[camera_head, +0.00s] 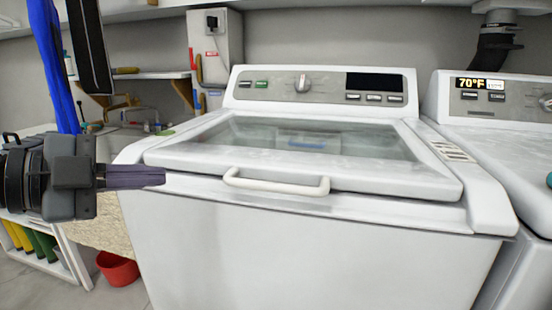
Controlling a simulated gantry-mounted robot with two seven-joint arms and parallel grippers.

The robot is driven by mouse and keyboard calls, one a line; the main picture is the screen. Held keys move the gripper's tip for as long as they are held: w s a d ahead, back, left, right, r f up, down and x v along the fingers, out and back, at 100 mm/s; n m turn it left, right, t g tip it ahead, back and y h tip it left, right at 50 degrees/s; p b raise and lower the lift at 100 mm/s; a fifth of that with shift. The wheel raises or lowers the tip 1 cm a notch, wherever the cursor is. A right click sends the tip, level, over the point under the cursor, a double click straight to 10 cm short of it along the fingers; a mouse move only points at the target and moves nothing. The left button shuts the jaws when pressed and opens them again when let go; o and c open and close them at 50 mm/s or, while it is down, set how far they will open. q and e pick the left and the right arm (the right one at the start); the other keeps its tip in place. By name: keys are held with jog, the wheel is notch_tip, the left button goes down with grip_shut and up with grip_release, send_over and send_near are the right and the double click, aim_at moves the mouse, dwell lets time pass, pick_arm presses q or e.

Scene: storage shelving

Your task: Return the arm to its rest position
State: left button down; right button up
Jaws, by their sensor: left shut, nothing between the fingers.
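My left gripper (160,176) comes in from the left edge, level, with its dark fingers pressed together and nothing between them. Its fingertips are in front of the left front corner of a white top-loading washer (300,250); I cannot tell whether they touch it. The washer's glass-topped lid (400,178) is down, and its white handle (277,186) lies to the right of my fingertips, apart from them. My right gripper is not in view.
A second white machine (500,150) with a lit display stands close on the right. Behind my left arm are a cluttered counter and a shelf (150,75). A red bucket (117,269) sits on the floor at lower left. Blue and black hanging items (55,70) are at upper left.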

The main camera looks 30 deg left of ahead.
pick_arm(q)
jog(key=w+d+f+n+g+h+p, duration=0.1)
jog(key=w+d+f+g+h+p, duration=0.15)
jog(key=f+p, duration=0.25)
jog(key=w+d+f+g+h+p, duration=0.1)
jog(key=w+d+f+g+p, duration=0.25)
jog(key=f, duration=0.25)
jog(key=s+d+f+n+t+h+p, duration=0.2)
jog(key=d+f+n+p, duration=0.55)
jog(key=d+p, duration=0.55)
jog(key=s+a+f+n+g+y+p, duration=0.3)
jog(key=s+f+y, duration=0.2)
jog(key=s+f, duration=0.15)
jog(key=s+a+f+n+g+y+p, duration=0.35)
jog(key=s+f+y, duration=0.25)
jog(key=s, duration=0.2)
notch_tip(320, 180, up, 38)
jog(key=m+p, duration=0.1)
jog(key=p, duration=3.6)
jog(key=shift+s+r, duration=0.15)
jog(key=shift+s, duration=0.05)
